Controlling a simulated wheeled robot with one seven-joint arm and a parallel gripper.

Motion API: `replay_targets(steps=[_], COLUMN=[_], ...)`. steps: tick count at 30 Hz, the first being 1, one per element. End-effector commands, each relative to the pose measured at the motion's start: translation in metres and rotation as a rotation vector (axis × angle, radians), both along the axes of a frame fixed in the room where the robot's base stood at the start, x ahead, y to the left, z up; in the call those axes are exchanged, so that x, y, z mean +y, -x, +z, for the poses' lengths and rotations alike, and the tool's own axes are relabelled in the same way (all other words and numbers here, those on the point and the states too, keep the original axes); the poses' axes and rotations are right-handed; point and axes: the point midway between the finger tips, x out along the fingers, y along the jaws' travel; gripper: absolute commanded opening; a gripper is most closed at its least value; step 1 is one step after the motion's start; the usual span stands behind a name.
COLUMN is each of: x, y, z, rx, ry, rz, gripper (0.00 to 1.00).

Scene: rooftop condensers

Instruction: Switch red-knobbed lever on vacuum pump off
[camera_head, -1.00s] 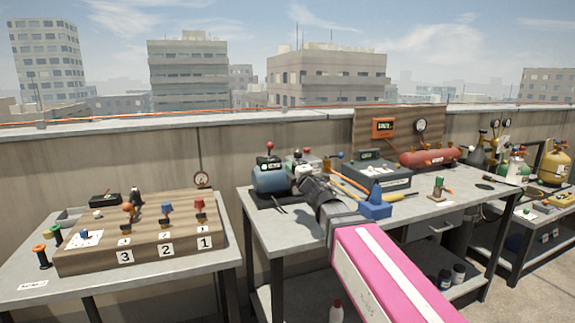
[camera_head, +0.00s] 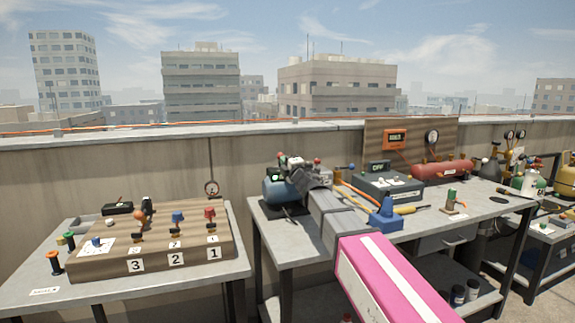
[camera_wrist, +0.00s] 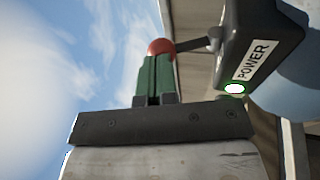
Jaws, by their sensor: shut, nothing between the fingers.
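The blue vacuum pump (camera_head: 273,192) stands at the left end of the middle bench, partly hidden by my arm. In the wrist view, its dark switch box (camera_wrist: 262,40) carries a POWER label and a lit green lamp (camera_wrist: 234,88). A lever with a red ball knob (camera_wrist: 160,46) sticks out from the box toward the left. My gripper (camera_wrist: 154,62) has green fingers pressed together, with nothing between them. The fingertips are right at the knob and cover its lower part; I cannot tell whether they touch it. In the head view my gripper (camera_head: 292,166) is over the pump.
A blue block-shaped fixture (camera_head: 386,215) and a dark grey box (camera_head: 388,188) stand right of my arm on the bench. A red tank (camera_head: 443,171) is farther back. A wooden panel (camera_head: 150,262) numbered 3, 2, 1 sits on the left table. A parapet wall runs behind.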

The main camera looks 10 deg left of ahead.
Motion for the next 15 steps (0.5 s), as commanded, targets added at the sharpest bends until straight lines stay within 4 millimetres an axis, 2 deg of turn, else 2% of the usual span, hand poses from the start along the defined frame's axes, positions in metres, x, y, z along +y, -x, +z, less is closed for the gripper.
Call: replay_targets(steps=[15], x=[0.0011], y=[-0.0017], z=[0.0028], rx=[0.000], ry=[0.000], rz=[0.000], gripper=[0.00])
